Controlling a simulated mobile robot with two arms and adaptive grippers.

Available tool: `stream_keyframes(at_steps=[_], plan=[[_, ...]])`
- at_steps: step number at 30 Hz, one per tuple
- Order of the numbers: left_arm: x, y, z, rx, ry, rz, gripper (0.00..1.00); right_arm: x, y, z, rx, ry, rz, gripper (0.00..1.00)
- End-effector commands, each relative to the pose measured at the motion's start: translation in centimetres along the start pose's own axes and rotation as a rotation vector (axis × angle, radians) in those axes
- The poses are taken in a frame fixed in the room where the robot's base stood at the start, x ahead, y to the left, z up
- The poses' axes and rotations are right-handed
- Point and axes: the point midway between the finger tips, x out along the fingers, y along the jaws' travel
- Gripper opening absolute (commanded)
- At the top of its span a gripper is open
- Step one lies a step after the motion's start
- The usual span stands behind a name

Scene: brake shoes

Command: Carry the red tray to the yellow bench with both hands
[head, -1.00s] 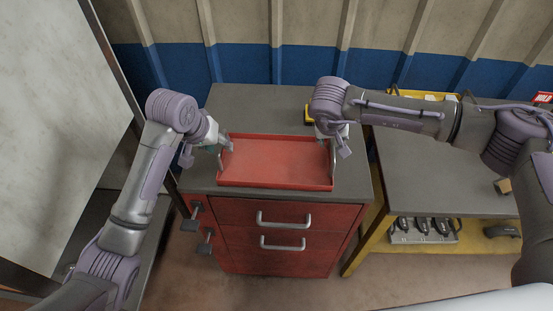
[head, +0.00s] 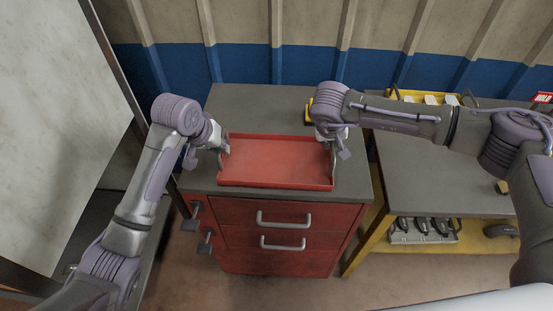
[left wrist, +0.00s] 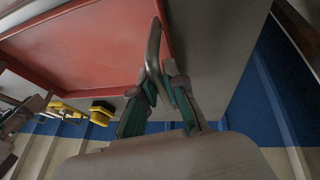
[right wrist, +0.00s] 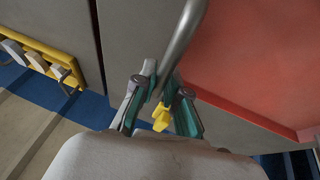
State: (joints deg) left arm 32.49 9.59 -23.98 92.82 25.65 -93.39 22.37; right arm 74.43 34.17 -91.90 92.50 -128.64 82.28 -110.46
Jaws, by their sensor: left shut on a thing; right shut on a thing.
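The red tray (head: 275,160) lies flat and empty on the grey top of a red drawer cabinet (head: 230,97). It has a metal handle at each short end. My left gripper (head: 224,149) is at the tray's left end; in the left wrist view its fingers (left wrist: 162,90) are shut on the left handle (left wrist: 153,45). My right gripper (head: 328,135) is at the right end; in the right wrist view its fingers (right wrist: 160,92) are shut on the right handle (right wrist: 182,40). The yellow bench (head: 430,170) with a grey top stands right of the cabinet.
A yellow rack (head: 420,96) with pale pieces stands at the bench's back. A tray of dark parts (head: 422,230) is on its lower shelf. A small yellow object (head: 309,113) lies behind the tray. The bench's middle is clear.

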Motion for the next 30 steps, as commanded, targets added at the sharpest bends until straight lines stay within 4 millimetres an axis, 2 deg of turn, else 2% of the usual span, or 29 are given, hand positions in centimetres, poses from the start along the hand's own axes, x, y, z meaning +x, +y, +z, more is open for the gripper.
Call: stream_keyframes(at_steps=[14,30], plan=[[-0.4,0.1,-0.2,0.001,0.002,0.000,0.00,-0.3,0.2,-0.3,0.004,0.003,0.003,0.00],[-4.7,1.0,-1.9,0.000,0.001,-0.001,0.00,-4.6,1.2,-2.0,0.004,0.002,0.004,0.00]])
